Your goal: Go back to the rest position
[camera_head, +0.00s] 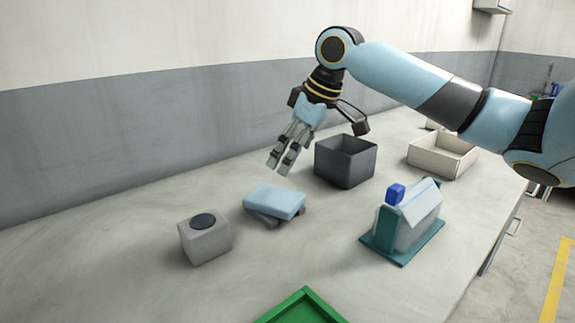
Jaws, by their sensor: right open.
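My right gripper (288,158) comes in from the right on a light blue arm. It hangs over the grey table, above and behind a light blue flat block. Its fingers point down and nothing shows between them; it is open. It is apart from the things below it. My left gripper is not in view.
The table (130,240) bears a grey block with a dark round top (205,242), a light blue flat block (274,201) on a grey piece, a dark grey bin (345,165), a cream box (425,155), a teal stand (385,250) and a green tray (300,300).

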